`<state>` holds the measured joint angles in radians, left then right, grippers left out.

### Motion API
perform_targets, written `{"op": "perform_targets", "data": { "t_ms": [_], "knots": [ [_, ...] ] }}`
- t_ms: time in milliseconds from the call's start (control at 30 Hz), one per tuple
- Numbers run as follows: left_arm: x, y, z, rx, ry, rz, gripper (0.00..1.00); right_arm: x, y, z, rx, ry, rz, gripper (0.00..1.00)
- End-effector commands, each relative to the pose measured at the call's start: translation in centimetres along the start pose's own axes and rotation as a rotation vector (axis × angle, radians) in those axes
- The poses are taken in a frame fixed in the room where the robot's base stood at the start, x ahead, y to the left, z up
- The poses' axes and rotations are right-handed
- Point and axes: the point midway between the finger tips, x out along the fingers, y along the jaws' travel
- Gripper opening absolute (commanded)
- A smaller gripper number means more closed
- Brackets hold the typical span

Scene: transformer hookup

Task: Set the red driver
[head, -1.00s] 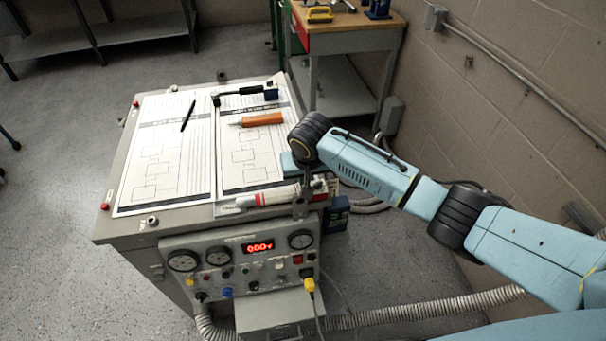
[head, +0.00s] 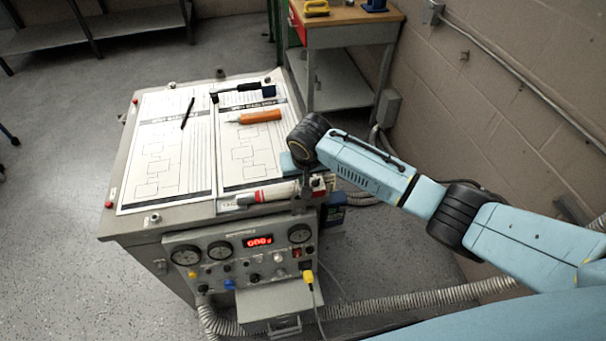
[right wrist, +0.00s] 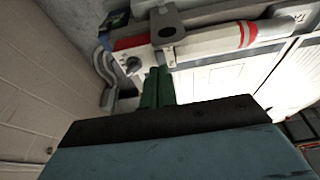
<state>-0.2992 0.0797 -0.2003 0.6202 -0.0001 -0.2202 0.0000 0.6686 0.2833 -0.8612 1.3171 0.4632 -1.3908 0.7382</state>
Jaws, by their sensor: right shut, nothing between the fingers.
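An orange-handled screwdriver (head: 255,117) lies on the right-hand printed sheet on the bench top, its shaft pointing left. No other driver shows clearly. My right gripper (head: 304,200) is at the front right corner of the bench, close to the tube's right end. In the right wrist view its dark green fingers (right wrist: 157,85) are together and empty, just below a grey bracket with a hole (right wrist: 167,26). My left gripper is out of view.
A black-handled tool (head: 245,91) and a black pen (head: 188,113) lie on the sheets. The bench's front panel (head: 238,255) carries gauges, knobs and a lit red display. A wooden-topped table (head: 350,20) stands behind. A block wall rises at the right.

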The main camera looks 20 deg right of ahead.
Motion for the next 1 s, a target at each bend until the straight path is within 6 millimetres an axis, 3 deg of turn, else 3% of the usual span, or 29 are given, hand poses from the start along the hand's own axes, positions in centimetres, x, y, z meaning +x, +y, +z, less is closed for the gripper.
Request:
{"op": "perform_targets", "data": {
  "t_ms": [300,700,1000],
  "knots": [
    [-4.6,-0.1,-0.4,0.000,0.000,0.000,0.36,-3.7,0.1,-1.5,0.002,0.000,0.000,0.00],
    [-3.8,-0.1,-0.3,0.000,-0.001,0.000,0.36,-11.3,0.1,-3.6,0.002,0.003,-0.001,0.00],
    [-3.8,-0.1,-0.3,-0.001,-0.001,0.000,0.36,-12.6,0.1,-3.9,0.002,0.000,0.001,0.00]
  ]
}}
